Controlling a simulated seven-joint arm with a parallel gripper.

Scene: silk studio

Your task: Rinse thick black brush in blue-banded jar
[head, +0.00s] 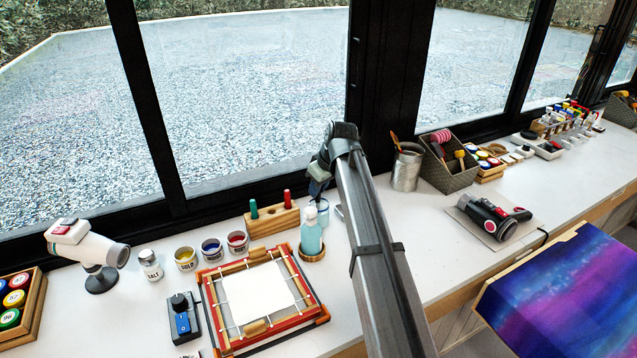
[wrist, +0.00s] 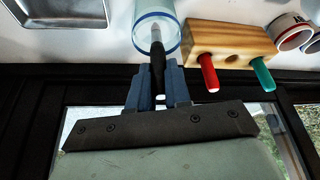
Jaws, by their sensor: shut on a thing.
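The thick black brush (wrist: 157,70) is held between the blue fingers of my gripper (wrist: 158,92), with its pale tip pointing at the jar. The clear blue-banded jar (wrist: 143,38) shows at the top of the wrist view. The brush tip overlaps the jar's mouth; I cannot tell how deep it is inside. In the head view my gripper (head: 318,185) is above the jar (head: 323,213), which is partly hidden by my arm and the pump bottle. The brush is not clear there.
A wooden holder (head: 262,222) with red and green brushes stands left of the jar. A teal pump bottle (head: 311,238) stands in front of it. Paint pots (head: 211,248) and a framed white cloth (head: 250,292) lie to the left. A metal can (head: 407,170) stands to the right.

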